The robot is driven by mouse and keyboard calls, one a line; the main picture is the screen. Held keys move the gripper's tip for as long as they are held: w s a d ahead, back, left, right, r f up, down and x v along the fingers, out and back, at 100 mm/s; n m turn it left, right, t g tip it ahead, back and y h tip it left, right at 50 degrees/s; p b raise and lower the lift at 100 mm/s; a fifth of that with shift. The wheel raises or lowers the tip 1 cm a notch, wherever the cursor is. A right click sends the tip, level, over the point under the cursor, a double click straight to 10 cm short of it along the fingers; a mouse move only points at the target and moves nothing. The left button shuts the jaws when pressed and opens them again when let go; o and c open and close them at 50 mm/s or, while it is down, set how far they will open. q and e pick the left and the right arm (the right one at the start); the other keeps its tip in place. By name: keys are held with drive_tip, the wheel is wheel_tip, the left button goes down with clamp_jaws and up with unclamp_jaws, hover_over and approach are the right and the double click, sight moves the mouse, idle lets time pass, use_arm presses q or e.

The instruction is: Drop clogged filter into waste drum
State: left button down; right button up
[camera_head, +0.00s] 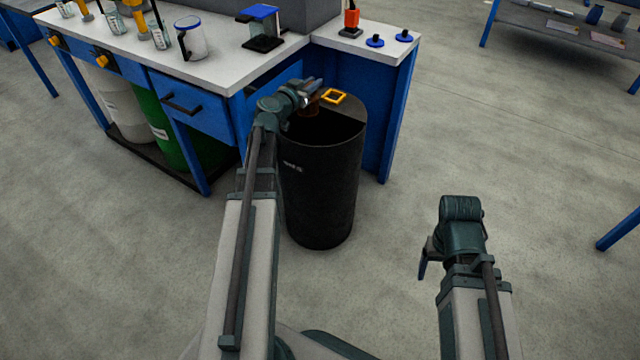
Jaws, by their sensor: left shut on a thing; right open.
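The black waste drum (322,190) stands on the floor beside the blue bench. Its top is partly covered at the back, where a yellow square handle (335,97) sits; the front part is dark and looks open. My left gripper (314,90) is over the drum's back left rim, shut on a brown clogged filter (312,109). The filter hangs at the drum's mouth, partly hidden by the gripper; I cannot tell how far it is inside. My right gripper (424,266) is open and empty, low over the floor to the right of the drum.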

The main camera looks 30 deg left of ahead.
use_arm(q)
drive_tip(key=c, duration=0.7)
unclamp_jaws()
drive_tip(key=s, duration=0.4)
drive_tip(key=s+r+p, duration=0.1)
drive_tip(key=s, duration=0.4)
drive_tip(key=s+r+p, duration=0.1)
drive_tip(key=s, duration=0.3)
drive_tip(key=shift+s, duration=0.35)
